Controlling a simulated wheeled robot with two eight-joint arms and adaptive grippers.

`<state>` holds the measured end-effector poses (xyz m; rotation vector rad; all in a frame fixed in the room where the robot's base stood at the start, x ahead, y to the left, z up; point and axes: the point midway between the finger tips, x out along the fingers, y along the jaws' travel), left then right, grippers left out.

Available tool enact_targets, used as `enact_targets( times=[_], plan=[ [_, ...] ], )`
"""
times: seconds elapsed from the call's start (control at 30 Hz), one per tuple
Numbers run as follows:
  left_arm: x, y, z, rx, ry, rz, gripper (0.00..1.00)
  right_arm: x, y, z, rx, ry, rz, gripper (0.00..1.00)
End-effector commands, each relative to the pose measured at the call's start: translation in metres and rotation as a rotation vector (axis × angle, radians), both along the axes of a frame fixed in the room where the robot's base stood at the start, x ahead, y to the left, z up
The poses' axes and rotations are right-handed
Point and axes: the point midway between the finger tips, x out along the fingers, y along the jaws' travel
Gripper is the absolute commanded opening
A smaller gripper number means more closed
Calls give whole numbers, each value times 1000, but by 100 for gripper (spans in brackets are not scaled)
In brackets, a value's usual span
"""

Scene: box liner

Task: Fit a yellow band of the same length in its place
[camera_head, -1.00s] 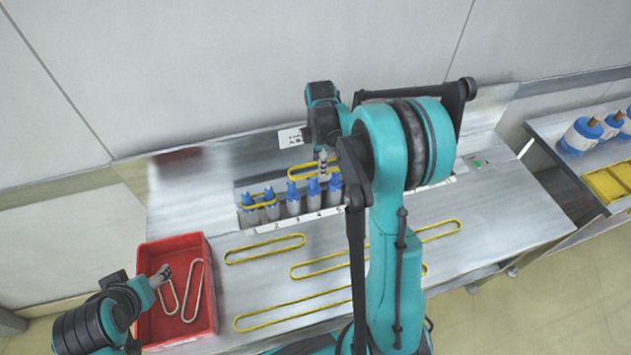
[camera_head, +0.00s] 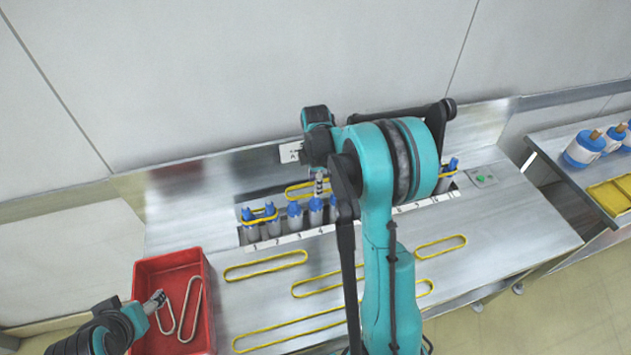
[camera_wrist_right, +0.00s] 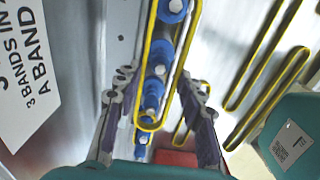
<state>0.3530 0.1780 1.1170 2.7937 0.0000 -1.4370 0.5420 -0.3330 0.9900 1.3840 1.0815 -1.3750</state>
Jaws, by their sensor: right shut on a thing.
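My right gripper (camera_head: 319,184) is above the bottle row, shut on a yellow band (camera_head: 303,189). In the right wrist view the held band (camera_wrist_right: 148,60) hangs between the two fingers (camera_wrist_right: 158,88) and overlaps blue-topped bottles (camera_wrist_right: 152,88); I cannot tell whether it encircles any. Another yellow band (camera_head: 261,220) is around the leftmost bottles (camera_head: 251,228) in the numbered rack (camera_head: 290,241). My arm hides part of the row. My left gripper (camera_head: 155,302) is over the red bin (camera_head: 206,318); its fingers are too small to read. Pale bands (camera_head: 191,310) lie in the bin.
Several yellow bands of differing length, including a short one (camera_head: 440,246) and a long one (camera_head: 290,330), lie flat on the metal table (camera_head: 500,240). A printed sign (camera_head: 290,152) stands behind the rack. A side table with blue-and-white containers (camera_head: 584,149) and a yellow tray (camera_head: 608,192) is at right.

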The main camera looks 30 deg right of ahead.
Motion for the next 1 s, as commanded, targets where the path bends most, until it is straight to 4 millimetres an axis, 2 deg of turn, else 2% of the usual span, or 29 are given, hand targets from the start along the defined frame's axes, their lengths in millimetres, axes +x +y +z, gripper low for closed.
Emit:
enact_targets(
  times=[0.5, 0.97, 1.0],
  plan=[
    [0, 0, -32, 0, 0, 0, 63, 0, 0, -40, 0, 0, 0, 15],
    [0, 0, -37, 0, 0, 0, 63, 0, 0, -46, 0, 0, 0, 15],
    [0, 0, -37, 0, 0, 0, 63, 0, 0, -46, 0, 0, 0, 44]
  ],
)
